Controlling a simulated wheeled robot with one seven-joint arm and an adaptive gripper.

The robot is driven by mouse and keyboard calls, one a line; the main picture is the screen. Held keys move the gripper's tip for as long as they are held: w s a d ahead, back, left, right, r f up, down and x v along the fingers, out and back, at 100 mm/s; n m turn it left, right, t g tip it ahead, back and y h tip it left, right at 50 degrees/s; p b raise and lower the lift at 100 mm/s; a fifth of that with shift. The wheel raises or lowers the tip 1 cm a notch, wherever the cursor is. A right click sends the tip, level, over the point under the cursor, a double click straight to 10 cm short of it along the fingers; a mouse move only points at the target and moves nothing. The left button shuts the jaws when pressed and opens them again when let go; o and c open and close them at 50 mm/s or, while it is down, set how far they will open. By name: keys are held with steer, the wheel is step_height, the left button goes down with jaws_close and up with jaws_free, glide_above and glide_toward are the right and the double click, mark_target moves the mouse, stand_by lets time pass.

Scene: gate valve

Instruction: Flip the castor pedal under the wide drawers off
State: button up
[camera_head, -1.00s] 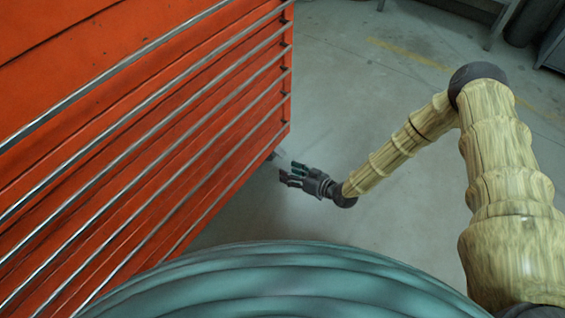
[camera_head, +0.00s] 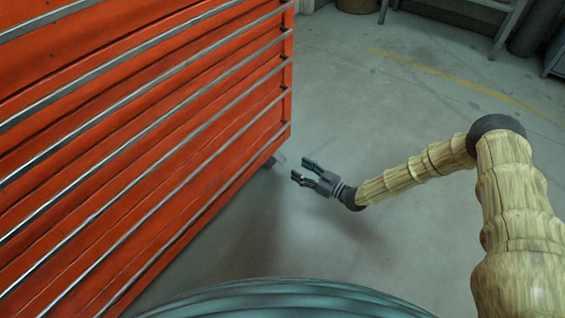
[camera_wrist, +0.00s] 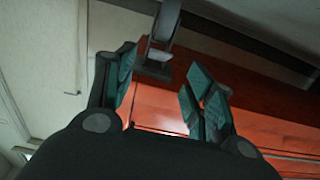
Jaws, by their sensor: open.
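The red drawer cabinet (camera_head: 150,150) with wide drawers and long metal handles fills the left of the head view.
The concrete floor (camera_head: 390,110) is clear around and behind my gripper. A yellow line (camera_head: 450,78) crosses it. Bench legs (camera_head: 508,30) and a dark bin (camera_head: 532,28) stand at the far right. The cabinet's lower edge is close over the castor.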

mark_target(283, 160)
steer(key=b+x, duration=0.3)
steer(key=x, duration=0.4)
steer(key=shift+w+a+f+b, duration=0.15)
steer(key=shift+w+a+b, duration=0.05)
steer(key=shift+a+b, duration=0.15)
steer(key=shift+w+a, duration=0.45)
steer(key=shift+a, duration=0.1)
jaws_close()
